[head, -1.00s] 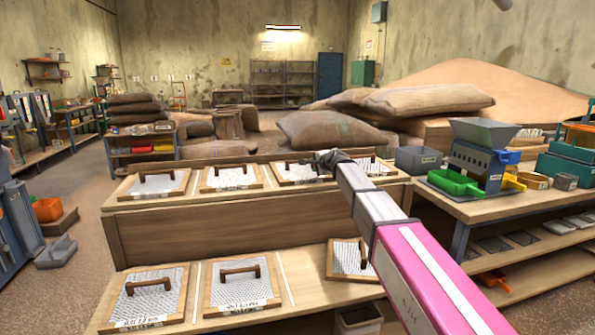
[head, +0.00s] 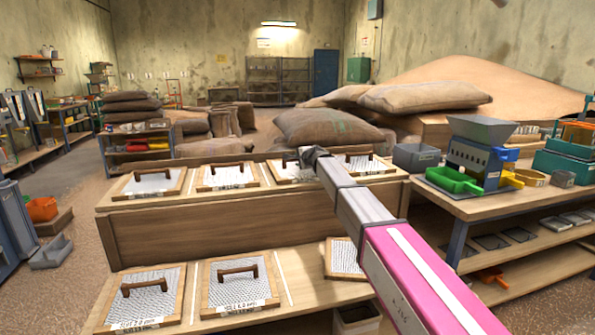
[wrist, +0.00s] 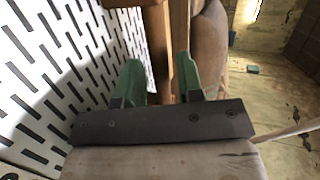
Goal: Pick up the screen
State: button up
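Several wood-framed screens with brown bar handles lie on a two-level wooden rack. My gripper (head: 304,157) is at the third screen (head: 288,174) of the upper row, and it hides most of that screen's handle. In the wrist view, a slotted white screen sheet (wrist: 50,70) fills the left side. The green fingers of my gripper (wrist: 160,82) are apart, with a brown wooden handle (wrist: 154,45) between them. I cannot tell whether either finger touches it. The screen lies on the rack.
Other screens lie at upper left (head: 148,184), upper middle (head: 227,177), upper right (head: 366,166) and on the lower level (head: 240,287). Burlap sacks (head: 325,130) are piled behind the rack. A bench (head: 470,205) with a blue machine stands right.

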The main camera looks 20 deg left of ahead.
jog(key=shift+x, duration=1.15)
jog(key=shift+d, duration=0.1)
grip_shut()
